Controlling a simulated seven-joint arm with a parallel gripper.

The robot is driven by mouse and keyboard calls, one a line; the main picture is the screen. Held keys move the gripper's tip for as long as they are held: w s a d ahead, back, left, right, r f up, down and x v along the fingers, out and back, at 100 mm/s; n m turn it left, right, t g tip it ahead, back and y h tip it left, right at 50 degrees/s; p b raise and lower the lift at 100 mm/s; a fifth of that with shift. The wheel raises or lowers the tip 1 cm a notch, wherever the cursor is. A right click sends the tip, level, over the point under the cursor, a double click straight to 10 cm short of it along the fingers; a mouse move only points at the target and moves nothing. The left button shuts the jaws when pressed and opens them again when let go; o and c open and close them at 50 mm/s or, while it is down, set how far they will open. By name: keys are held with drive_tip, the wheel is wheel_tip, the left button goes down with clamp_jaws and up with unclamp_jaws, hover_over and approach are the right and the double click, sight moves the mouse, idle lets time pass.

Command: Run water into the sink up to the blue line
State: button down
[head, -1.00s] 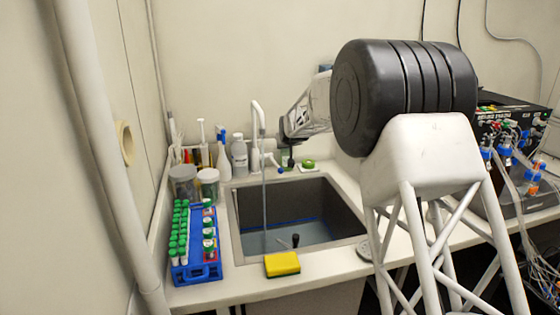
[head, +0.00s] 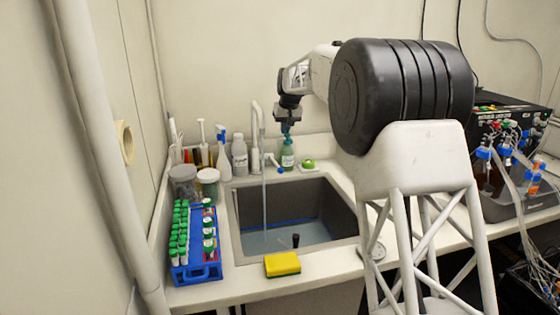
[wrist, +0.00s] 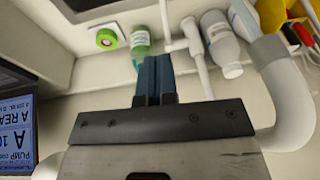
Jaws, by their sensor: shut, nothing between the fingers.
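The grey sink (head: 345,215) is set in the counter, with a blue line (head: 318,220) along its inner wall. Water (head: 285,236) covers the sink's bottom; its surface looks close to the line, but I cannot tell the exact gap. A thin stream runs down from the white tap (head: 256,135). The tap's lever (head: 271,158) has a blue tip and points right. My gripper (head: 286,131) is shut and empty, above and right of the lever, in front of the wall. In the wrist view its blue fingers (wrist: 153,75) are together, apart from the lever (wrist: 176,46).
A green soap bottle (head: 288,157) stands just below my gripper, right of the tap. A white bottle (head: 239,157) and other bottles stand left of it. A yellow sponge (head: 282,264) lies at the sink's front edge, and a blue tube rack (head: 190,272) is on the left.

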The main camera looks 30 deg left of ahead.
drive_tip(key=shift+f, duration=0.25)
hover_over(281, 170)
drive_tip(key=w+a, duration=0.2)
drive_tip(key=w, duration=0.1)
drive_tip(key=s+d+f+x, duration=0.1)
drive_tip(key=d+x, duration=0.1)
drive_tip(key=x, duration=0.9)
drive_tip(key=shift+s+d+f, duration=0.1)
drive_tip(key=shift+s+f, duration=0.2)
drive_tip(key=shift+f, duration=0.45)
drive_tip(key=shift+f, duration=0.1)
drive_tip(key=shift+s+d+f+t+y, duration=0.15)
drive_tip(key=shift+f+t+y, duration=0.1)
drive_tip(key=shift+f, duration=0.4)
drive_tip(key=shift+s+d+f+t+y, duration=0.15)
drive_tip(key=shift+f+t+y, duration=0.1)
drive_tip(key=shift+f, duration=0.35)
drive_tip(key=shift+d+f, duration=0.1)
drive_tip(key=shift+f, duration=0.85)
drive_tip(key=shift+r, duration=0.15)
